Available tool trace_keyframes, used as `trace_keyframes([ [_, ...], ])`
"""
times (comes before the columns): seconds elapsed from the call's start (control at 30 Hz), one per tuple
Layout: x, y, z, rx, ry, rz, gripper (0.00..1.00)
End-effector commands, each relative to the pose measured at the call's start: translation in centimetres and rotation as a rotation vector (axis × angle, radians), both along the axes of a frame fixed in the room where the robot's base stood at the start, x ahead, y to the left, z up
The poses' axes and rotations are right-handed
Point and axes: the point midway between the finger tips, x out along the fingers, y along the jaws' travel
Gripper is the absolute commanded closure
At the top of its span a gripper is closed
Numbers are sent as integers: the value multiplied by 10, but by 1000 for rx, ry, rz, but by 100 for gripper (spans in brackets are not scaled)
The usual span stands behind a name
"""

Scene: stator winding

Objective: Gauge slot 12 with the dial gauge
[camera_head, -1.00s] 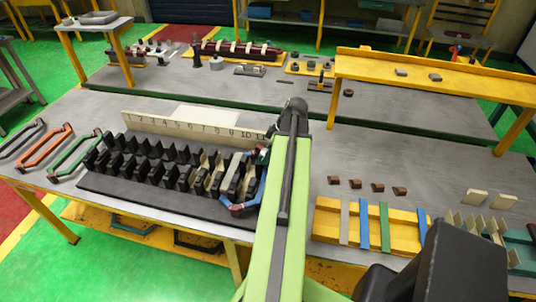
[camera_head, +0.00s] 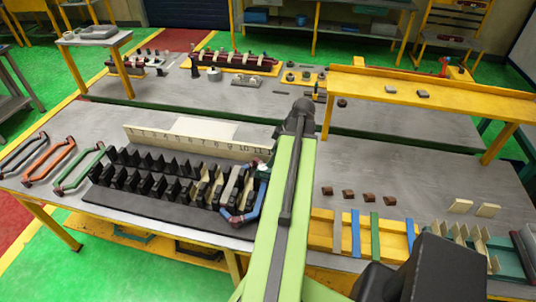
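The stator (camera_head: 165,213) is a black slotted block on the near table, with rows of black teeth and several pale slot liners toward its right end. A numbered pale board (camera_head: 185,141) stands behind it; the figures run left to right up to about 11, and my arm covers the rest. A blue coil (camera_head: 252,205) sits at the stator's right end, partly behind my arm. I cannot make out slot 12 or surely pick out the dial gauge. My green arm reaches forward over the table just right of the stator. My gripper is hidden behind it.
Three loose coils (camera_head: 77,168) lie left of the stator. Small brown blocks (camera_head: 348,194) and a yellow rack (camera_head: 345,240) with coloured strips lie to the right. A yellow raised shelf (camera_head: 450,100) stands at the back right. The far table (camera_head: 160,95) holds several small tools.

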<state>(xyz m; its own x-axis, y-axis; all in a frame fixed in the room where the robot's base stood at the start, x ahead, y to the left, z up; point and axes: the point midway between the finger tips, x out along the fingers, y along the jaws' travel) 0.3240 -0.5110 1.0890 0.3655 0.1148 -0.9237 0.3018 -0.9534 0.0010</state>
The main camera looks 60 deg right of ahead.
Motion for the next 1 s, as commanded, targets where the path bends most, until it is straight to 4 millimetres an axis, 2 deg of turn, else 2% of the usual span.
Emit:
trace_keyframes([
  [0.03,-5,-1,24,0,0,-1,37],
  [0.1,-11,-3,39,1,0,-2,37],
  [0.33,-27,-8,73,1,0,-1,37],
  [0.5,-31,-10,80,1,0,0,37],
  [1.0,-32,-10,79,1,0,0,37],
])
